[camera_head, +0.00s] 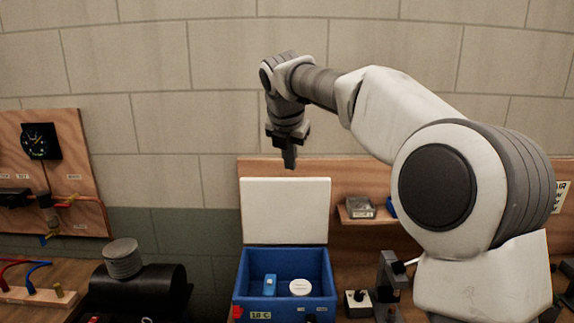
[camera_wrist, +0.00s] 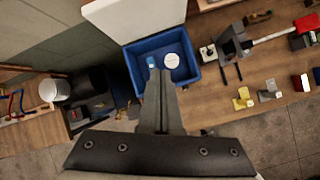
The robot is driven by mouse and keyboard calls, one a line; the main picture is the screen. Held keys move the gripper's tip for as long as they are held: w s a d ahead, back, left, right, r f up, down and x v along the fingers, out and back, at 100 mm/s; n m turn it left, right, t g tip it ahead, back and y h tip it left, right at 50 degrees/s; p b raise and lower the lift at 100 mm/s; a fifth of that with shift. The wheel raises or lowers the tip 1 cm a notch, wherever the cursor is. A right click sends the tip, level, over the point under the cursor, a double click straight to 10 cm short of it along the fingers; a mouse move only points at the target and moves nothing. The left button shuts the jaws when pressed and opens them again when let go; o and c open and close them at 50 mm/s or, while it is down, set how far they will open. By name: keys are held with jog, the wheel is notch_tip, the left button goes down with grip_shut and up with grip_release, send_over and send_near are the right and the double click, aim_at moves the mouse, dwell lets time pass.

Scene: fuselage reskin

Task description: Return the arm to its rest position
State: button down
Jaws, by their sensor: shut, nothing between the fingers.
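My arm is raised and bent in the head view, reaching up and to the left from the right side. My gripper (camera_head: 289,160) points down in front of the wall, above the open lid of a blue box. In the wrist view my gripper (camera_wrist: 160,75) shows with its fingers together and nothing between them. The blue box (camera_head: 285,257) stands below it on the bench, apart from the fingers. It also shows in the wrist view (camera_wrist: 138,68).
The box's white lid (camera_head: 285,210) stands upright. Inside lie a blue item (camera_head: 269,284) and a white round item (camera_head: 300,287). A black cylinder (camera_head: 135,290) is at left. A shelf (camera_head: 365,220) and a dark stand (camera_head: 388,275) are at right. Air around the gripper is clear.

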jog(key=s+d+f+m+b, duration=0.1)
jog(key=s+d+f+m, duration=0.15)
jog(key=s+m, duration=0.35)
jog(key=s+d+f+m+h+b, duration=0.1)
jog(key=s+d+m, duration=0.2)
jog(key=s+m, duration=0.35)
jog(key=s+d+f+m+b, duration=0.1)
jog(key=s+d+m, duration=0.25)
jog(key=s, duration=0.45)
jog(key=s+d+f+m+y+b, duration=0.1)
jog(key=s+d+f+m, duration=0.3)
jog(key=s+f+m, duration=0.8)
jog(key=s+m, duration=0.3)
jog(key=s, duration=0.1)
jog(key=shift+d+f+g+y, duration=0.2)
jog(key=shift+f+g+y, duration=0.1)
jog(key=shift+f, duration=0.1)
